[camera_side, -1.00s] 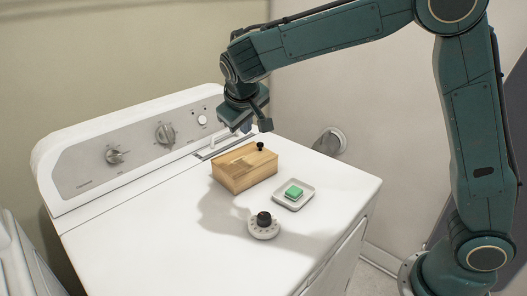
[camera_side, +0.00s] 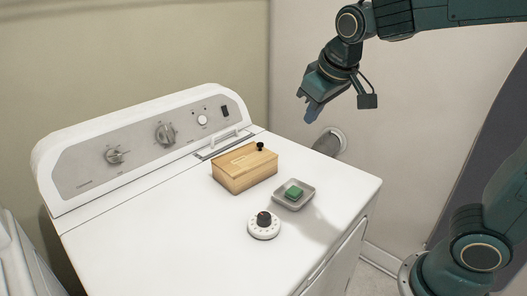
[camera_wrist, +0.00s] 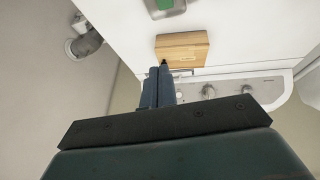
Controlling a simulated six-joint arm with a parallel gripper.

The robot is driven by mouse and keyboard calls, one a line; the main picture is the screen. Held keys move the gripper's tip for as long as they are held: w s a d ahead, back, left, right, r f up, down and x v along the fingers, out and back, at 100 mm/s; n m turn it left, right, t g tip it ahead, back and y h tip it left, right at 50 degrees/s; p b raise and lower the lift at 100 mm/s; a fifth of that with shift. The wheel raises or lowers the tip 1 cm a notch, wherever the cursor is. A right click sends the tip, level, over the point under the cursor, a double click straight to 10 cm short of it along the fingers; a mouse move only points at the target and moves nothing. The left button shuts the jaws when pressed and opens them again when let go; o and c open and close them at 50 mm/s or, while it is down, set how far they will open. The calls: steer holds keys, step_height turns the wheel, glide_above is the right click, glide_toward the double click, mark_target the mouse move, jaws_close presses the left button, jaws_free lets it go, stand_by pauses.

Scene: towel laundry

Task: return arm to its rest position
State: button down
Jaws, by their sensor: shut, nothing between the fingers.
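My gripper (camera_side: 308,108) is in the air above the back right of the white machine in the side view, clear of everything. Its fingers are shut and empty. They also show shut together in the wrist view (camera_wrist: 161,82). My arm reaches in from the upper right, raised and away from the machine top.
On the white machine top (camera_side: 150,235) stand a wooden box (camera_side: 243,173) with a black knob, a grey tray with a green block (camera_side: 293,192), and a white dial (camera_side: 264,226). A control panel (camera_side: 135,145) rises at the back. A vent pipe (camera_side: 330,142) is at the wall.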

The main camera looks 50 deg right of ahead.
steer(key=s+f+y, duration=0.2)
steer(key=s+f, duration=0.1)
steer(key=s, duration=1.3)
steer(key=shift+s+a+t, duration=0.3)
steer(key=shift+a, duration=0.1)
